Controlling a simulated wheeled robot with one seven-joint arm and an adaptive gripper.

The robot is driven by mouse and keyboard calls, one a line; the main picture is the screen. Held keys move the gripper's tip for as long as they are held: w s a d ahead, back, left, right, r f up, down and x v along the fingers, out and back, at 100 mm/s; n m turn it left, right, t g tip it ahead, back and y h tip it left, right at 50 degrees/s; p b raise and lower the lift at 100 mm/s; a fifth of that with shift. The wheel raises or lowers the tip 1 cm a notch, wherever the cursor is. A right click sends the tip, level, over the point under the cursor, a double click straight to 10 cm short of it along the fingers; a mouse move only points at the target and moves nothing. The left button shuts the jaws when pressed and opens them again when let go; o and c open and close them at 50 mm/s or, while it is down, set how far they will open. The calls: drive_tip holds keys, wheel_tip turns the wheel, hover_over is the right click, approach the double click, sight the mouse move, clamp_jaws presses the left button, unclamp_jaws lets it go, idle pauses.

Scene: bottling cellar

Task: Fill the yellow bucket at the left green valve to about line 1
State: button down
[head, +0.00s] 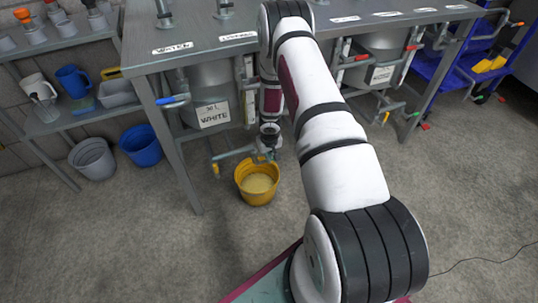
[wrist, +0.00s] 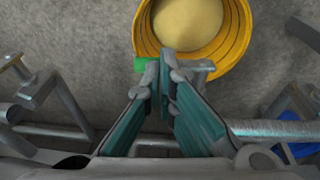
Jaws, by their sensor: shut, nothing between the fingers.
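The yellow bucket (head: 241,186) stands upright on the floor in front of the bench, with pale yellow liquid (head: 258,183) in it. In the wrist view the bucket (wrist: 237,50) is at the top, and the liquid (wrist: 188,22) covers its visible bottom. I cannot make out any fill line. A green valve handle end (wrist: 146,64) shows just left of my fingertips, near the bucket's rim. My gripper (wrist: 168,68) is shut and empty, its tips beside or over the valve's grey bar (wrist: 200,68); contact is unclear. In the head view my gripper (head: 268,143) is above the bucket's back rim.
A steel bench (head: 190,58) with pipes and a white-labelled tank (head: 212,85) stands behind. A grey bucket (head: 93,158) and a blue bucket (head: 141,146) stand at left below a shelf. A blue cart (head: 480,72) is at right. Floor in front is clear.

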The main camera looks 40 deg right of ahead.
drive_tip(key=shift+d+f+b, duration=0.2)
drive_tip(key=shift+f+b, duration=0.3)
drive_tip(key=shift+f, duration=0.05)
idle(0.4)
